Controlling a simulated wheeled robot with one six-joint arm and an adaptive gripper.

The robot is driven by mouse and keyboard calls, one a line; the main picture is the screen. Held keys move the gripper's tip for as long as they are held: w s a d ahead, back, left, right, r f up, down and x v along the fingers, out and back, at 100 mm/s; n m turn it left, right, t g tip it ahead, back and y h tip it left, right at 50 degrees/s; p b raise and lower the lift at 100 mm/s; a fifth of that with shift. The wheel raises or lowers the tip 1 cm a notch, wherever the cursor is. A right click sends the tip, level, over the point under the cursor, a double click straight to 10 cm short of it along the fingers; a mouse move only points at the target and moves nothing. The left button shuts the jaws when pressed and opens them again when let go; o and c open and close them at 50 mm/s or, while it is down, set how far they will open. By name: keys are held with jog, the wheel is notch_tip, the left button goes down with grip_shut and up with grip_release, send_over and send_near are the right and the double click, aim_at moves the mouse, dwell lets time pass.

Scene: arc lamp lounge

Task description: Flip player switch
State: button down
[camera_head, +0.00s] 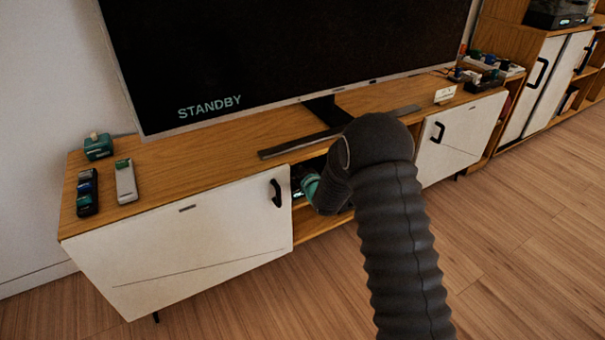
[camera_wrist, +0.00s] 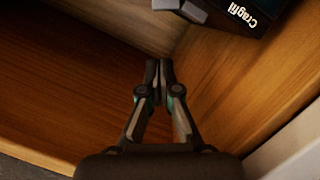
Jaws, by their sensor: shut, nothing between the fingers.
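My gripper (camera_wrist: 158,68) is shut and empty, its fingertips together, low inside a wooden compartment in the wrist view. A black box lettered "Cragfil" (camera_wrist: 243,14), seen upside down, is cut off by the top edge of that view; I cannot tell whether it is the player. A grey angular piece (camera_wrist: 181,8) sits beside it, beyond and slightly right of the fingertips, apart from them. I cannot make out a switch for certain. In the head view my arm reaches into the open middle bay (camera_head: 322,226) of the TV cabinet and hides most of it, including the fingers.
The TV (camera_head: 290,50) reads "STANDBY" above the wooden cabinet (camera_head: 225,160). White doors (camera_head: 190,238) (camera_head: 462,133) flank the bay. A soundbar (camera_head: 290,148) and small gadgets (camera_head: 125,181) lie on top. The wooden compartment wall (camera_wrist: 235,75) is close right of the fingers. The floor in front is clear.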

jog(key=shift+w+d+f, duration=0.2)
jog(key=shift+d+f, duration=0.05)
jog(key=shift+f, duration=0.35)
jog(key=shift+w+d+f, duration=0.25)
jog(key=shift+d+f, duration=0.05)
jog(key=shift+f, duration=0.25)
jog(key=shift+w+d+f, duration=0.2)
jog(key=shift+d+f, duration=0.05)
jog(key=shift+f, duration=0.35)
jog(key=shift+a+f, duration=0.1)
jog(key=shift+f, duration=0.05)
